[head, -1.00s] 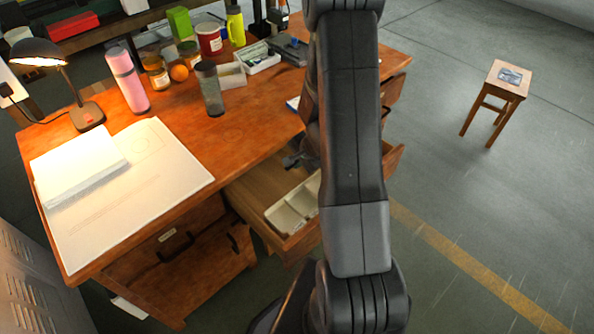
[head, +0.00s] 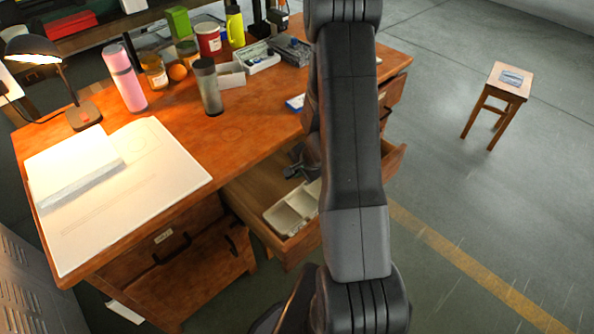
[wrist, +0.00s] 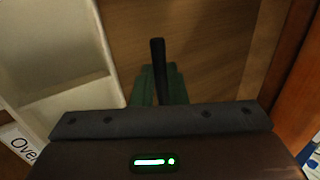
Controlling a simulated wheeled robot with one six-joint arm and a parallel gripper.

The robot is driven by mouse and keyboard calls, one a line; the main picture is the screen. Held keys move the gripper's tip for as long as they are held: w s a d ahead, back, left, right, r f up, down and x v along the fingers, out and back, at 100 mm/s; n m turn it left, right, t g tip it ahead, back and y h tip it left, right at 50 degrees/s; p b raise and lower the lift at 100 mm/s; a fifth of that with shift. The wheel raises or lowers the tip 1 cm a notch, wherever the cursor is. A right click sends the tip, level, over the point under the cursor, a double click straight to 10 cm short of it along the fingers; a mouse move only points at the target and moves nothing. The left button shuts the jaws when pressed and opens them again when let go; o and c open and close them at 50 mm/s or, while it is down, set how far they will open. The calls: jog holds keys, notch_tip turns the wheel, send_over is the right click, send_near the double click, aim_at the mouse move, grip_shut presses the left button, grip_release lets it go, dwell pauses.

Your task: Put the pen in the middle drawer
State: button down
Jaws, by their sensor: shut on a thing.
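The dark pen (wrist: 157,60) stands out between the green fingertips of my gripper (wrist: 158,88) in the wrist view. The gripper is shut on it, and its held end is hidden. Below is the wooden floor of the open middle drawer (wrist: 215,45), with a pale tray to the left. In the head view my gripper (head: 294,171) is partly hidden by my arm and is over the pulled-out drawer (head: 252,190). I cannot make out the pen there, nor tell whether it touches the drawer floor.
A white divided tray (head: 288,215) fills the drawer's front part. The desk top (head: 180,130) overhangs behind. A grey tumbler (head: 208,88), pink flask (head: 124,80) and lamp (head: 36,50) stand on it.

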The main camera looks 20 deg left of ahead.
jog(key=shift+f, duration=0.1)
jog(key=c, duration=1.5)
grip_release()
jog(key=shift+o, duration=0.2)
notch_tip(320, 180, up, 2)
jog(key=shift+p, duration=1.2)
jog(key=p+v, duration=0.1)
jog(key=v, duration=1)
jog(key=shift+d+p, duration=0.25)
jog(key=shift+p, duration=0.1)
